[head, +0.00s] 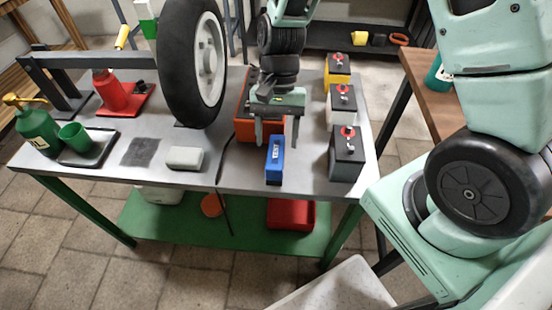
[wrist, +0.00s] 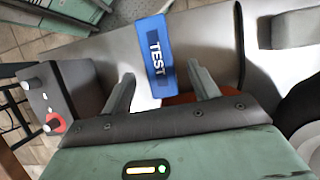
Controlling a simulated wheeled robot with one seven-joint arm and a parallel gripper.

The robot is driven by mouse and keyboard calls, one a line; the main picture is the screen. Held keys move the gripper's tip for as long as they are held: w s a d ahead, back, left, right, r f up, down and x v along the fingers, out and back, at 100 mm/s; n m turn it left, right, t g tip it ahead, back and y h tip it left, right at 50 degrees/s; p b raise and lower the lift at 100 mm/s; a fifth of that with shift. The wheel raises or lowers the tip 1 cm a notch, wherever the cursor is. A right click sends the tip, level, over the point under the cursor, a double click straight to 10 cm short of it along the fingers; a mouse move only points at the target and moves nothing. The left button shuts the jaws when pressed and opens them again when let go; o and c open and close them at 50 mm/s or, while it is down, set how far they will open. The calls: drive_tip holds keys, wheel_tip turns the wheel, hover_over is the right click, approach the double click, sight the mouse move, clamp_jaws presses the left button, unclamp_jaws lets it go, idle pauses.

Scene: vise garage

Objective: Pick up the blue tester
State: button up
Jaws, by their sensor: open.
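The blue tester (head: 275,160) is a small blue block with a white "TEST" label, lying near the front edge of the grey bench. My gripper (head: 277,137) is open and pointing down just behind and above it. In the wrist view the tester (wrist: 155,55) lies ahead of the gap between the two fingers of my gripper (wrist: 162,85), and its near end reaches toward that gap. I cannot tell whether either finger touches it. Nothing is held.
Several batteries (head: 346,155) stand in a row right of the tester. An orange-red box (head: 242,128) is behind it, partly hidden by my gripper. A dark cable and a grey block (head: 185,158) lie to the left, with a large wheel (head: 190,65) further back. The bench's front edge (head: 225,186) is close.

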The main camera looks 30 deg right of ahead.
sight(276, 150)
drive_tip(key=shift+s+a+x, duration=0.1)
drive_tip(key=shift+s+x, duration=0.1)
drive_tip(key=shift+x, duration=1.35)
drive_tip(key=shift+s+a+x, duration=0.1)
drive_tip(key=shift+s+x, duration=0.05)
drive_tip(key=shift+x, duration=1.35)
drive_tip(key=shift+r, duration=0.15)
drive_tip(key=shift+c, duration=0.3)
drive_tip(key=c, duration=1.1)
